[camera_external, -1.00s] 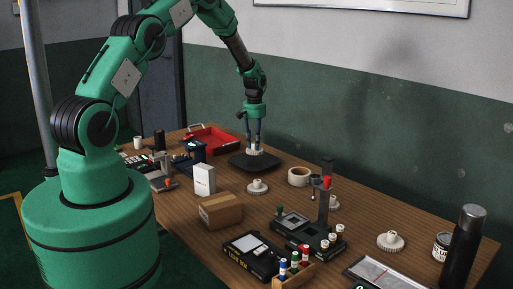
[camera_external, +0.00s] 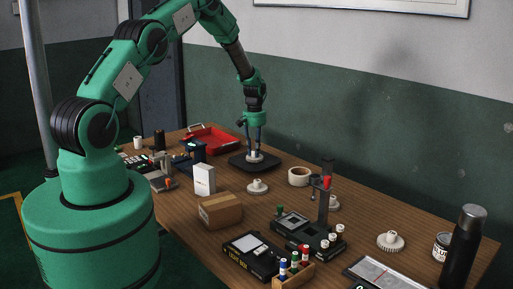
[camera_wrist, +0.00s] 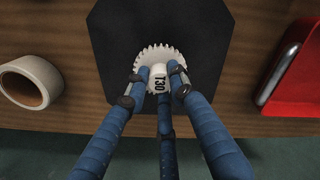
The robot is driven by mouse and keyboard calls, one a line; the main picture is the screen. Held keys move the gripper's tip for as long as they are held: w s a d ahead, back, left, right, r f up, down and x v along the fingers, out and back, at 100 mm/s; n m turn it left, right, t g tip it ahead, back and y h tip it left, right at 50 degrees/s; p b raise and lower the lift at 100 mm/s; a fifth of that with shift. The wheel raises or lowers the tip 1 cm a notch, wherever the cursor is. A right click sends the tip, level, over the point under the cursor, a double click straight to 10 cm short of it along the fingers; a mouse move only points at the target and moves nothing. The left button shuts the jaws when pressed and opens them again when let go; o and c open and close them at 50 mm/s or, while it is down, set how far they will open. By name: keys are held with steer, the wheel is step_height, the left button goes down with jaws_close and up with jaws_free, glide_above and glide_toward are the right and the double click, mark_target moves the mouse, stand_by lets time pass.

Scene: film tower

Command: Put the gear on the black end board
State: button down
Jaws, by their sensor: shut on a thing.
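My blue fingers (camera_wrist: 160,82) are shut around the hub. The black end board (camera_external: 236,162) lies flat on the table under the gear. In the wrist view the board (camera_wrist: 112,30) spreads out on both sides of the gear. The gear is at or just above the board's surface; I cannot tell if it touches.
A tape roll (camera_external: 299,176) and another white gear (camera_external: 257,188) stand near the board. A red tray (camera_external: 215,140) is behind it. A white box (camera_external: 204,180), a cardboard box (camera_external: 220,210) and a stand (camera_external: 324,205) are nearer. Another gear (camera_external: 390,241) lies at right.

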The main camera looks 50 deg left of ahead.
steer(key=shift+f, duration=0.15)
steer(key=c, duration=1.5)
jaws_free()
step_height(320, 180, up, 12)
steer(key=shift+r+p, duration=0.15)
steer(key=shift+p, duration=0.3)
